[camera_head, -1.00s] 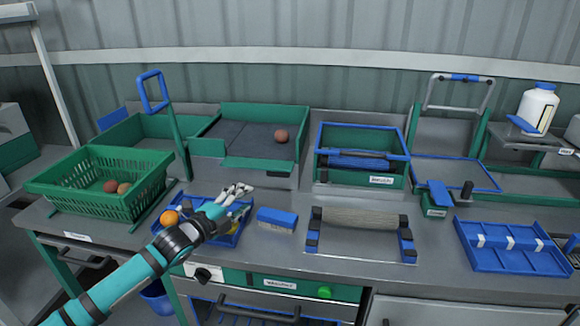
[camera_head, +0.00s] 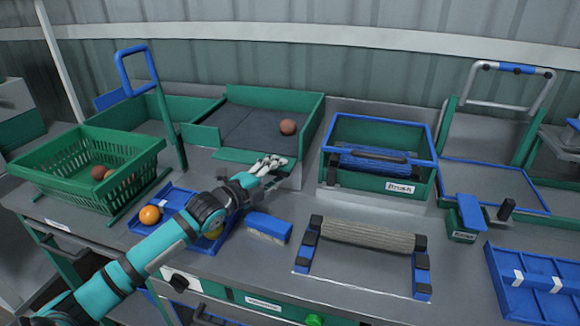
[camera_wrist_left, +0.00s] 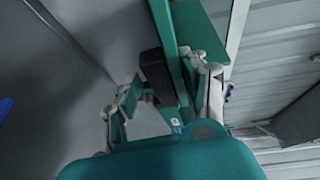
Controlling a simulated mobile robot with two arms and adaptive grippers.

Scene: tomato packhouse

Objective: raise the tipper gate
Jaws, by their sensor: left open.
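The tipper tray (camera_head: 313,125) stands at the back centre with green walls and a grey mat. Its gate, a green flap (camera_head: 230,154) along the front edge, lies low, nearly flat. My left gripper (camera_head: 270,164) is at the right part of this flap and hides some of it. In the left wrist view the open fingers (camera_wrist_left: 160,78) lie on either side of a dark block (camera_wrist_left: 154,72) and the lower part of a green panel (camera_wrist_left: 170,30). Whether they touch it I cannot tell. My right gripper is not in view.
A reddish-brown tomato (camera_head: 288,127) rests on the mat. A green crate (camera_head: 95,195) stands left, beside a blue-handled post (camera_head: 170,125). Below my gripper are a blue tray (camera_head: 180,193), an orange fruit (camera_head: 150,215) and a brush (camera_head: 268,228). A roller frame (camera_head: 365,238) and brush box (camera_head: 378,185) stand right.

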